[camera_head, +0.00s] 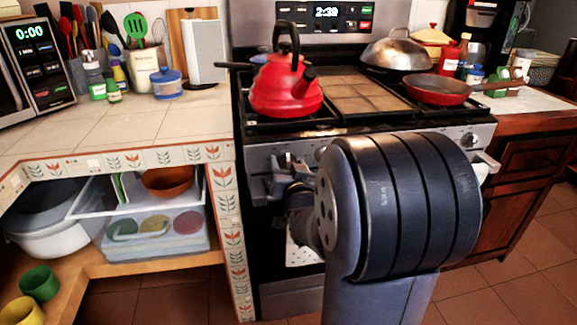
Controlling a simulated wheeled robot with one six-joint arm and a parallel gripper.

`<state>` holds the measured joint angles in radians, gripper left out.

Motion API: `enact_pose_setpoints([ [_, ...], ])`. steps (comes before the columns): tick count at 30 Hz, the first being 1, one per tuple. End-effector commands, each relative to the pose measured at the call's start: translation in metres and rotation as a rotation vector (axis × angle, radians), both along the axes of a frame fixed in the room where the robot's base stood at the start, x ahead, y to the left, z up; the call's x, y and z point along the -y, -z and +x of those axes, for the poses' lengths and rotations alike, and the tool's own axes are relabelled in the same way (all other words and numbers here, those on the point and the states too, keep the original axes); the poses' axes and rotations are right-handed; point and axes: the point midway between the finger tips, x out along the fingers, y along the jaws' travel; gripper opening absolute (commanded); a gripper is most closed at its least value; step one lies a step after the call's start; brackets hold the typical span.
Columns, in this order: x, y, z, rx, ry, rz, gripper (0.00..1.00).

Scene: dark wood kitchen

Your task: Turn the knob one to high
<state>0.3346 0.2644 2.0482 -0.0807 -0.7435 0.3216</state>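The stove (290,132) stands in the middle, with its control panel along the front edge. A knob (470,140) shows at the right end of this panel. The rest of the panel is mostly hidden behind my arm, and I cannot tell which knob is knob one. My gripper (268,184) is at the left end of the stove front, just below the panel. It is small and partly hidden by my wrist, so whether its fingers are open or touch a knob is unclear.
A red kettle (284,88) stands on the left burners, a red pan (440,90) and a metal domed lid (396,50) on the right. The oven handle (487,163) sticks out at the front. A tiled counter (120,125) adjoins on the left.

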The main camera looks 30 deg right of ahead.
Motion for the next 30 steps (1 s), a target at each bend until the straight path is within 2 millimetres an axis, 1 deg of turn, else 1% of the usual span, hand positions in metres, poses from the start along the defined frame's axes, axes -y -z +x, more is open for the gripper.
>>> enact_pose_setpoints([
  [1,0.0000,0.0000,-0.0001,0.000,0.000,0.000,0.52],
  [12,0.0000,0.0000,-0.0003,0.000,0.000,0.000,0.22],
  [14,0.0000,0.0000,-0.0003,0.000,0.000,0.000,0.18],
  [23,0.0001,0.0019,-0.0003,-0.011,0.001,-0.045,0.18],
  [30,0.0004,0.0041,-0.0005,-0.050,0.000,-0.186,0.18],
])
